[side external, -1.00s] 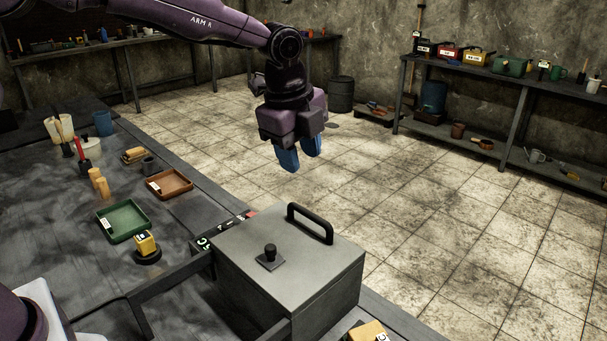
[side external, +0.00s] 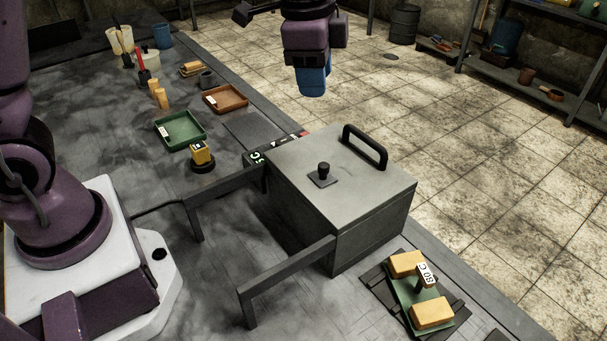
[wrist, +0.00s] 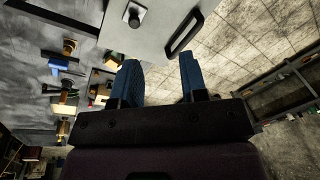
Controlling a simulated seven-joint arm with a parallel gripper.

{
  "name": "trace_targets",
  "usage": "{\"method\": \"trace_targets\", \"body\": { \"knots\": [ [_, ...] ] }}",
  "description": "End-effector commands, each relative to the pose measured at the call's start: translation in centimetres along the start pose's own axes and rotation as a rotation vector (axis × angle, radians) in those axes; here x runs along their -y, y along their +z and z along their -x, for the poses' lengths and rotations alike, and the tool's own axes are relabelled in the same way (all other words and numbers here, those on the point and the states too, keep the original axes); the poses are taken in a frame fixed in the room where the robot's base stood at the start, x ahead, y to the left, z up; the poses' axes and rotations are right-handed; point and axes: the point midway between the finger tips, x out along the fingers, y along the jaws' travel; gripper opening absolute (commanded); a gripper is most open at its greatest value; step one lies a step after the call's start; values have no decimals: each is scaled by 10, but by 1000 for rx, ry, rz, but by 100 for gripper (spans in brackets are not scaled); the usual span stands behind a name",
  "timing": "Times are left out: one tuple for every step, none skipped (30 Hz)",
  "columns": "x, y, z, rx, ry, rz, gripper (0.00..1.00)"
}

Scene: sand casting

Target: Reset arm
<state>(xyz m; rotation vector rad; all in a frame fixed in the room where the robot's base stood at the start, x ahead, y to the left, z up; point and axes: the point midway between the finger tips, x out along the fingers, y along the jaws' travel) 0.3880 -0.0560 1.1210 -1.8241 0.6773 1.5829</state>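My gripper (side external: 312,82) hangs in the air beyond the grey metal box, pointing down, with blue fingers. In the wrist view my gripper (wrist: 160,80) shows its two blue fingers spread apart with nothing between them. In the side view the fingers overlap, so the gap is hidden there. The grey box (side external: 340,190) has its lid on, with a black handle and a knob. The box also shows in the wrist view (wrist: 150,35), past the fingertips.
A green tray (side external: 180,130), a brown tray (side external: 225,99) and a yellow block on a round base (side external: 201,155) lie left of the box. Dark rails (side external: 290,280) flank the box. A green plate (side external: 408,298) holds yellow blocks at the front right. Open floor lies beyond the bench.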

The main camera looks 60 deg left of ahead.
Motion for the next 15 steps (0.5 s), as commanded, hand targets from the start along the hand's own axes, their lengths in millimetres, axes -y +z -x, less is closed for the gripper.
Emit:
{"method": "trace_targets", "body": {
  "knots": [
    [-6,15,10,-6,-13,87,40],
    [-11,23,15,-10,-19,141,40],
    [-16,34,21,-17,-27,217,40],
    [-21,44,26,-25,-33,275,40],
    [-26,53,30,-33,-38,334,40],
    [-33,66,37,-47,-46,412,40],
    [-39,77,41,-58,-52,468,40],
    [-44,87,44,-71,-57,524,40],
    [-52,99,49,-92,-62,592,40],
    [-58,108,52,-109,-66,641,40],
    [-63,117,54,-126,-69,683,40],
    [-70,127,57,-150,-73,732,40],
    [-75,134,59,-167,-76,761,40],
    [-80,140,60,-185,-78,785,40],
    [-85,148,62,-208,-81,806,40]
  ]
}}
